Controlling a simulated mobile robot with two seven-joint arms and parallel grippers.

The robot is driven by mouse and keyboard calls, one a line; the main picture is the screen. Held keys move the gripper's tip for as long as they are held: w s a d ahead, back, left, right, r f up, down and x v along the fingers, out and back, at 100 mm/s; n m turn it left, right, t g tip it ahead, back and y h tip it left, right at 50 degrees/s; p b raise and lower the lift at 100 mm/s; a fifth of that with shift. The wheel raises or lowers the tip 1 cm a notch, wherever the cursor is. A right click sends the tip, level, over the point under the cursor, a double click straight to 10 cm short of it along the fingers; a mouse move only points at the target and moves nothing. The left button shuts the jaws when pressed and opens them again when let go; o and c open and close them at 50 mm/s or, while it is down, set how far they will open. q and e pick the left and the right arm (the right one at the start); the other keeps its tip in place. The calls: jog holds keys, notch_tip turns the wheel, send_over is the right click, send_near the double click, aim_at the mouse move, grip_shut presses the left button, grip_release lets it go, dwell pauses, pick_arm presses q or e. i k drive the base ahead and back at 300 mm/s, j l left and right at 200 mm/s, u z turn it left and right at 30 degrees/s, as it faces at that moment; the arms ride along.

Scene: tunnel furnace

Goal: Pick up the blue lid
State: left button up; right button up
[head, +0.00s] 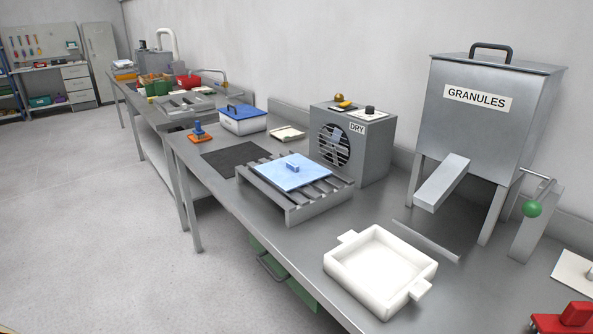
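A flat, square light-blue lid (270,176) with a small raised block handle (292,168) lies on a slatted metal rack (322,206) on the steel table. A second, darker blue lid (235,111) with a handle sits closed on a white box (243,126) farther back on the same table. Neither of my grippers shows in the head view, and nothing touches either lid.
A grey DRY fan unit (372,153) stands close behind the rack. A GRANULES hopper (480,125) with a chute is to the right. A white two-handled tray (343,273) sits in front. A dark mat (225,161) and blue-handled stamp (199,131) lie left of the rack.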

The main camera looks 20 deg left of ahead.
aim_at(290, 172)
jog(key=z, duration=1.85)
jog(key=u, duration=2.55)
jog(key=i+j+z, duration=0.1)
jog(key=j, duration=0.25)
jog(key=i+j+z, duration=0.1)
jog(key=i+j, duration=0.2)
jog(key=i+j+z, duration=0.1)
jog(key=j, duration=0.35)
jog(key=i+j+z, duration=0.1)
jog(key=i+j, duration=0.2)
jog(key=i+j+z, duration=0.1)
jog(key=j, duration=0.4)
